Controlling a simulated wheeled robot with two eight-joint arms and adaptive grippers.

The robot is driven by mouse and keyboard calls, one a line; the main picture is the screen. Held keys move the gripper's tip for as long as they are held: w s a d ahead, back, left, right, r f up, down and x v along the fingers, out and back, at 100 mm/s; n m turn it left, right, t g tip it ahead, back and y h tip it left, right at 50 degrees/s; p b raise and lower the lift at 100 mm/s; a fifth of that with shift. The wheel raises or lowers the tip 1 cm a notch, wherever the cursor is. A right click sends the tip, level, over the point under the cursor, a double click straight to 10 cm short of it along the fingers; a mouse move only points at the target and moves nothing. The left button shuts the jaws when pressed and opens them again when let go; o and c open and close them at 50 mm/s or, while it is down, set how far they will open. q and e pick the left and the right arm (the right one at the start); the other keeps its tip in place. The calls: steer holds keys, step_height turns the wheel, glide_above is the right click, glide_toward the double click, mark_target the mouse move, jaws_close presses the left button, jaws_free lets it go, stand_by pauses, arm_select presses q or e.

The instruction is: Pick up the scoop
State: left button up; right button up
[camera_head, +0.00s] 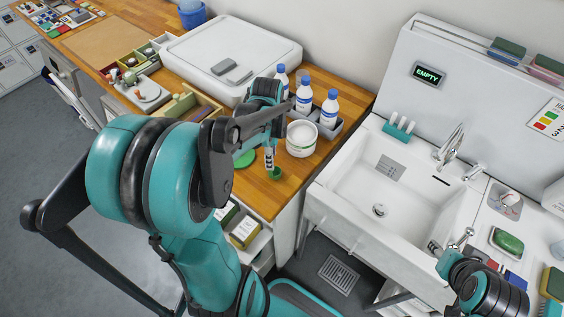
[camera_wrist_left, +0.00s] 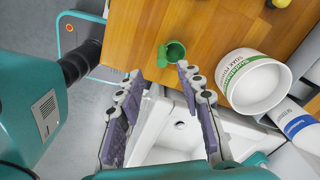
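The green scoop (camera_head: 276,174) lies on the wooden counter near its front edge. In the left wrist view the scoop (camera_wrist_left: 174,52) shows its round cup, with a short green part at its left. My left gripper (camera_head: 269,158) points down at the counter, right beside the scoop. In the left wrist view my left gripper (camera_wrist_left: 160,76) is open and empty, its two purple-padded fingers apart, with the scoop just beyond the gap between the tips. My right gripper (camera_head: 447,246) is at the sink's right front; its fingers are too unclear to judge.
A white tub (camera_head: 301,140) stands close right of the scoop, also in the left wrist view (camera_wrist_left: 257,84). Blue-capped bottles (camera_head: 304,97) stand behind it. A white sink (camera_head: 343,195) is to the right.

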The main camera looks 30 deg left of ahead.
mark_target(271, 175)
arm_select(q)
steer(key=shift+w+f, duration=0.25)
steer(key=shift+f, duration=0.05)
steer(key=f+b, duration=0.1)
steer(key=f, duration=0.3)
steer(key=f+b, duration=0.1)
steer(key=f, duration=0.2)
steer(key=shift+s+a+b, duration=0.15)
steer(key=shift+a+b, duration=0.15)
steer(key=shift+c, duration=0.4)
jaws_close()
